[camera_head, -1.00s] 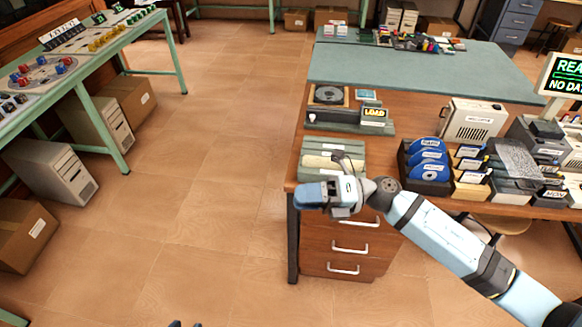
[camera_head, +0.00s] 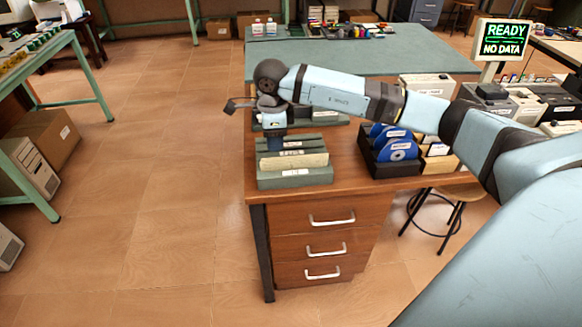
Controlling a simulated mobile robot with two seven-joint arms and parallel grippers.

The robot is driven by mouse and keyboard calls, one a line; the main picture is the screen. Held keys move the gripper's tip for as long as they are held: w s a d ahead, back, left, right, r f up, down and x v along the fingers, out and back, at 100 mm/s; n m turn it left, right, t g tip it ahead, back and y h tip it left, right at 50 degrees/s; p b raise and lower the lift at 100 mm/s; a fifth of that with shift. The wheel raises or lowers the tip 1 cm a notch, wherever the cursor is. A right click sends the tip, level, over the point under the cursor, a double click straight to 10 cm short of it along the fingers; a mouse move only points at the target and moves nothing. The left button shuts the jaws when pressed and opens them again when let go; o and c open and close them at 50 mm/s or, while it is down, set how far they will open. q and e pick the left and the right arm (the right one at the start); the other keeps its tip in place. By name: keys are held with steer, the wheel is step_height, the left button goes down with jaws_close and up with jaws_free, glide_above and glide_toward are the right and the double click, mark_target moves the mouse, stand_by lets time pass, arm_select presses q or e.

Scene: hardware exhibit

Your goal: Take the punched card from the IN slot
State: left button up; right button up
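A grey-green slotted rack (camera_head: 262,181) stands at the front left corner of the wooden desk. A cream punched card (camera_head: 308,160) stands in it, its upper part showing above the front ledge. Small white labels are on the rack, too small to read, so I cannot tell which slot is IN. My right gripper (camera_head: 274,146) points down at the rack's back part, just behind the card's left half. I cannot tell whether it touches anything or how far its fingers are apart. My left gripper is not in view.
A dark holder with blue discs (camera_head: 398,152) stands right of the rack, with boxes and devices beyond. A screen (camera_head: 502,39) reads "READY NO DATA". My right arm hides much of the desk's back. The floor (camera_head: 170,200) to the left is clear.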

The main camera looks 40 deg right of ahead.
mark_target(276, 163)
step_height(276, 163, down, 4)
steer(key=shift+w+r, duration=0.1)
steer(key=shift+r, duration=0.05)
steer(key=shift+w+d+f, duration=0.15)
steer(key=shift+f, duration=1.15)
steer(key=shift+w+d+f, duration=0.1)
steer(key=shift+f, duration=1.15)
steer(key=shift+f+b, duration=0.25)
steer(key=shift+b, duration=0.05)
jaws_close()
